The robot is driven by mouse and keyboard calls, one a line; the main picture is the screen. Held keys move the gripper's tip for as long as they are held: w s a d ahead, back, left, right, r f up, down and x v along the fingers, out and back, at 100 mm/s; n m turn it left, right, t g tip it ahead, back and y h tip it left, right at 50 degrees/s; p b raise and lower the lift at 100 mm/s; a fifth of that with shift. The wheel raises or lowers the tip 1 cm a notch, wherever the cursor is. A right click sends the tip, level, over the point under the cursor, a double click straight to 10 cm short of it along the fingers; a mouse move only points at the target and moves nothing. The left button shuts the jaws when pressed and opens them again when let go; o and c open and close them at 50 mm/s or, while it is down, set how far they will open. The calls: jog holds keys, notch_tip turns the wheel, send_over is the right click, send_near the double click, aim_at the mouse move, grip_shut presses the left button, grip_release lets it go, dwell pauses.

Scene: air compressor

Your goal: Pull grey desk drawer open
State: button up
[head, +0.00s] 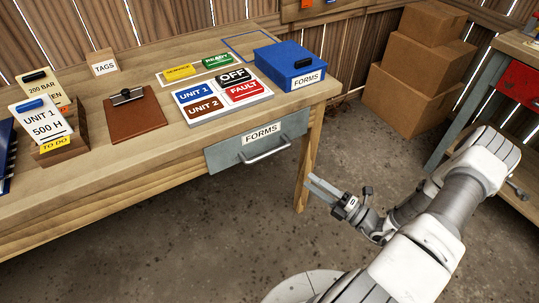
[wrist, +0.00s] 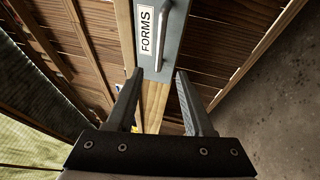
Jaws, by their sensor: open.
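The grey desk drawer (head: 224,153) sits under the desk top at its right end, with a white FORMS label and a silver bar handle (head: 266,150). It looks shut. My gripper (head: 311,183) is to the right of the drawer and lower, apart from it, by the desk's front leg. In the wrist view the drawer front (wrist: 172,42) and its handle (wrist: 265,42) lie beyond the fingertips. My gripper (wrist: 158,74) is open with nothing between its fingers.
The wooden desk (head: 75,190) carries a blue FORMS box (head: 285,60), a coloured label board (head: 222,95) and a brown clipboard (head: 135,115). A desk leg (head: 307,165) stands close to my gripper. Cardboard boxes (head: 415,85) are stacked behind. Floor in front is clear.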

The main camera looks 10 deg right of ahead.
aim_at(270, 152)
jog(key=b+x, duration=0.2)
jog(key=x, duration=1.4)
jog(key=shift+w+b, duration=0.1)
jog(key=shift+b, duration=0.3)
grip_shut()
jog(key=shift+r, duration=0.1)
dwell(0.3)
